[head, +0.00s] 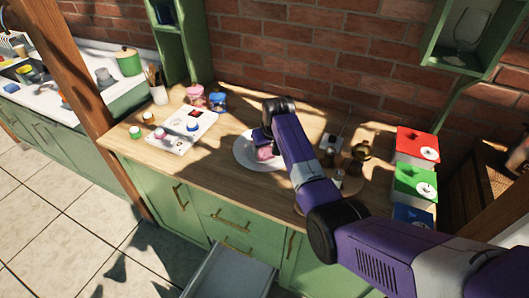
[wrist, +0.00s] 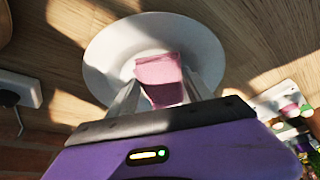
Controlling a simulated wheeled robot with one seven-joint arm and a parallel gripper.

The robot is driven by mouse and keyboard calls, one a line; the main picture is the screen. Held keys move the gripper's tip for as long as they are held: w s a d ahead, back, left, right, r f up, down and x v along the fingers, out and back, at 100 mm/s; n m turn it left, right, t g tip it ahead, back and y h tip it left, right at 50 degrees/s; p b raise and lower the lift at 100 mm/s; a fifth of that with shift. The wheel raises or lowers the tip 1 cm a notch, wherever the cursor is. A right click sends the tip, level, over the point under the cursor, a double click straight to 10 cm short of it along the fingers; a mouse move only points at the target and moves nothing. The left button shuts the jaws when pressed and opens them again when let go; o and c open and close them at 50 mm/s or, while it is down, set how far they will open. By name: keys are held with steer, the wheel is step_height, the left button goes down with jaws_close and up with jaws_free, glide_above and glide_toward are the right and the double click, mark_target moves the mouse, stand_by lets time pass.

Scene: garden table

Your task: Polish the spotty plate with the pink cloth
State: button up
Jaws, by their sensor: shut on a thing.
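The white plate (head: 242,152) lies on the wooden counter, and it also shows in the wrist view (wrist: 103,60). I cannot make out spots on it; patches of sun and shade fall across it. The pink cloth (wrist: 160,75) is a folded block between the two fingers of my gripper (wrist: 158,92), which is shut on it. In the head view the pink cloth (head: 265,153) is over the plate's middle, partly hidden by my arm. I cannot tell whether the cloth touches the plate.
A white board (head: 184,132) with small jars stands left of the plate. Pink (head: 195,95) and blue (head: 218,100) jars stand behind. Brass-coloured things (head: 361,151) and red (head: 416,145), green (head: 414,181) and blue (head: 411,215) boxes are at right. An open drawer (head: 232,274) juts out below.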

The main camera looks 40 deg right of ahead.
steer(key=shift+f, duration=0.45)
steer(key=o, duration=1.1)
steer(key=b+v, duration=0.1)
steer(key=v, duration=0.6)
steer(key=shift+s+r, duration=0.2)
steer(key=shift+r, duration=0.15)
steer(key=shift+w, duration=0.1)
